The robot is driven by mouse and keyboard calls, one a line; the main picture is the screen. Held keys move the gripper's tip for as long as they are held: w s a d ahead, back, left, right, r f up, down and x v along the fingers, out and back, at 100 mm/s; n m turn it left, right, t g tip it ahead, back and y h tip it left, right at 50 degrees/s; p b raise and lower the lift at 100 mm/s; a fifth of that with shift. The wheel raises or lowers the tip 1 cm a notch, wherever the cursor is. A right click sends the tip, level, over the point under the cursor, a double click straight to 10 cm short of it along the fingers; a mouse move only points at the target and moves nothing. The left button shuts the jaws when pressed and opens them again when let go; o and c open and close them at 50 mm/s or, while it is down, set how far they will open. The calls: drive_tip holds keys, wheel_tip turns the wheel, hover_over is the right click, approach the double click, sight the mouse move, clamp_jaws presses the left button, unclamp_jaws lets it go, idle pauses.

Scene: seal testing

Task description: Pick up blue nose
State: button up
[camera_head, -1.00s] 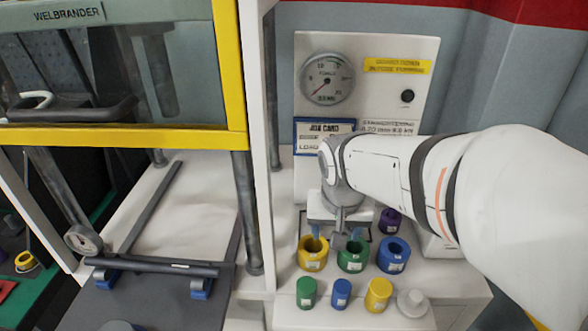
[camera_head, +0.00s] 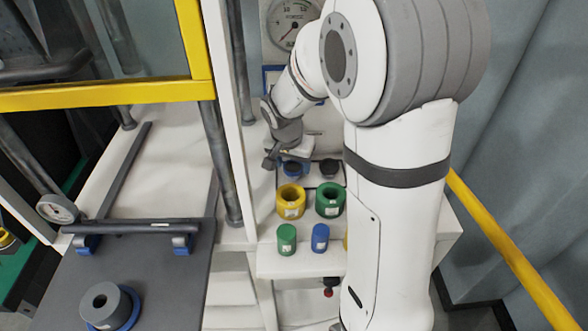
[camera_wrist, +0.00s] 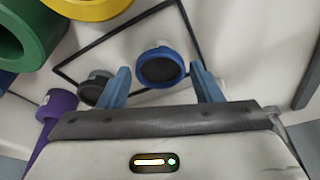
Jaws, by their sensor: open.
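A short round blue nose (camera_wrist: 160,68) with a dark end face sits inside a black-outlined square in the wrist view. In the head view it (camera_head: 291,169) shows just behind the yellow ring, partly covered by my gripper (camera_head: 289,157). My gripper is open and empty. In the wrist view its two blue fingers point toward the blue nose, which appears between the fingertips. I cannot tell how much gap is left between them and the nose.
A dark grey nose (camera_wrist: 93,87) lies close to the left finger, with a purple piece (camera_wrist: 55,103) further left. A yellow ring (camera_head: 291,201) and a green ring (camera_head: 330,199) stand in front. Green (camera_head: 287,239) and blue (camera_head: 320,238) cylinders stand at the shelf's front edge.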

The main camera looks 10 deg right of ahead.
drive_tip(key=shift+x, duration=1.05)
drive_tip(key=c, duration=0.9)
drive_tip(key=shift+o, duration=0.2)
